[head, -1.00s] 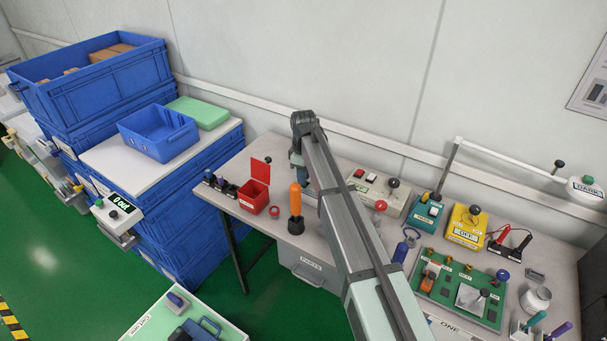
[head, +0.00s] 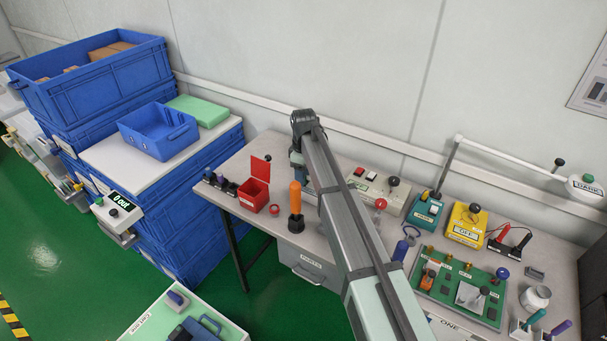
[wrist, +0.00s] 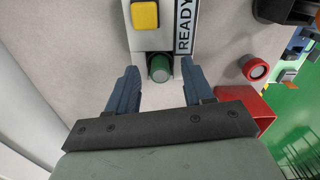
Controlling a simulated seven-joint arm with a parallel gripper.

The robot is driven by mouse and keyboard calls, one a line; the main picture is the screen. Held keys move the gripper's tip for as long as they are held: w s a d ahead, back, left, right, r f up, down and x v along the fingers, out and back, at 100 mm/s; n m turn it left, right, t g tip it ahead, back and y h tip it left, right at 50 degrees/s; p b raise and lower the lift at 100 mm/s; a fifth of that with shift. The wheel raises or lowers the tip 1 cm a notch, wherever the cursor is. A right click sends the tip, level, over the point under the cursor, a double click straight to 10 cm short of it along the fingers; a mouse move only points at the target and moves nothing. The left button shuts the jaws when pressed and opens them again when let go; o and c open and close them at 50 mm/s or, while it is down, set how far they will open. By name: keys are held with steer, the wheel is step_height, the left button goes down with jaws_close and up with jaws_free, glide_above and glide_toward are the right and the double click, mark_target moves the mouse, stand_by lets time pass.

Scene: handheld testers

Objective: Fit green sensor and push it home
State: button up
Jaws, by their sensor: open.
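In the wrist view a dark green round piece (wrist: 160,67) sits at the end of a light grey unit with a yellow square and a READY label. It could be the green sensor or a button; I cannot tell which. My gripper (wrist: 158,75) is open, its two blue fingers on either side of the green piece with gaps to both sides. Whether the fingertips are level with it or above it is unclear. In the head view my gripper (head: 297,158) is over the back of the bench, and my arm hides most of the unit.
A red open bin (head: 253,196) and a red round piece (head: 273,209) are close by. An orange-handled tool (head: 295,198) stands upright in front of the gripper. A green board (head: 455,293), teal box (head: 424,211) and yellow box (head: 466,225) occupy the right of the bench.

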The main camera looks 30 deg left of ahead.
step_height(320, 180, up, 14)
steer(key=shift+f, duration=0.15)
stand_by(0.3)
